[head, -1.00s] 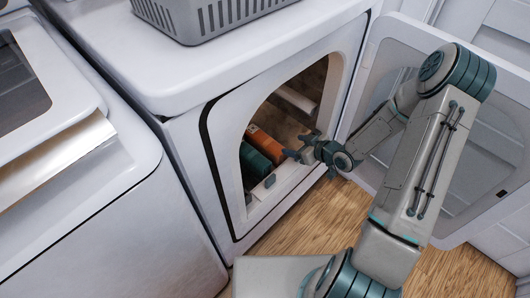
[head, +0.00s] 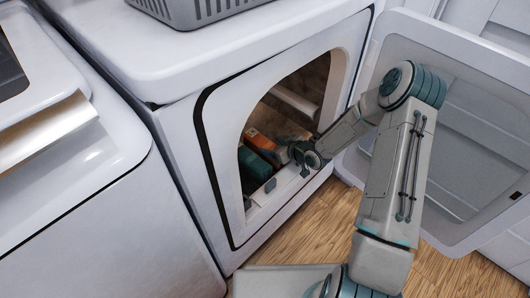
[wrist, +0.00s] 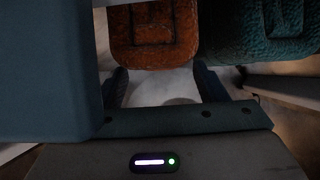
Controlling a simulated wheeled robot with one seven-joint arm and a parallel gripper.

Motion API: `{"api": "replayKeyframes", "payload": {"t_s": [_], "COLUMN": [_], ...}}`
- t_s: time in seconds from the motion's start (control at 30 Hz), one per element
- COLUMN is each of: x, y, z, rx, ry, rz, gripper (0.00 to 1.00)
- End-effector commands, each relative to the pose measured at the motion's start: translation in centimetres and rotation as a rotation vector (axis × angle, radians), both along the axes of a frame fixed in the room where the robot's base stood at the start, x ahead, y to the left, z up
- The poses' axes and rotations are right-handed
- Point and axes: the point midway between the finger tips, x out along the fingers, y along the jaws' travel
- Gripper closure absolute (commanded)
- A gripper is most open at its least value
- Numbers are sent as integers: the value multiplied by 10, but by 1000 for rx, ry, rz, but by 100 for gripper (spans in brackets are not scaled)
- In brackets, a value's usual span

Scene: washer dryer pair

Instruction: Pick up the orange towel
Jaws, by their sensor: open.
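The orange towel (head: 260,138) lies inside the open dryer drum, partly hidden by the dryer's front and my gripper. In the wrist view the orange towel (wrist: 152,35) is a folded block at the top centre, just beyond my fingers. A teal towel (wrist: 255,35) lies right beside it there; in the head view this teal towel (head: 256,163) is nearer the opening's left edge. My gripper (wrist: 160,85) is open, its two dark fingers apart with a pale surface showing between them. In the head view my gripper (head: 284,155) reaches through the dryer opening.
The dryer (head: 180,135) has its round-topped opening facing me, with its door (head: 455,190) swung open at right. A grey basket (head: 200,10) sits on top. A white washer (head: 80,210) stands at left. Wood floor (head: 300,238) is clear below the opening.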

Motion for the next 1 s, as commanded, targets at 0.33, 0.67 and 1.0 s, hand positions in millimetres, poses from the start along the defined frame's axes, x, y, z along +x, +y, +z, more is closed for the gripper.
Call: {"api": "replayKeyframes", "payload": {"t_s": [0.33,0.67,1.0], "x": [15,15,15], "y": [15,15,14], "z": [-11,-11,23], "rx": [0,1,1], "ry": [0,-2,-5], "rz": [0,0,1], "gripper": [35,78,78]}}
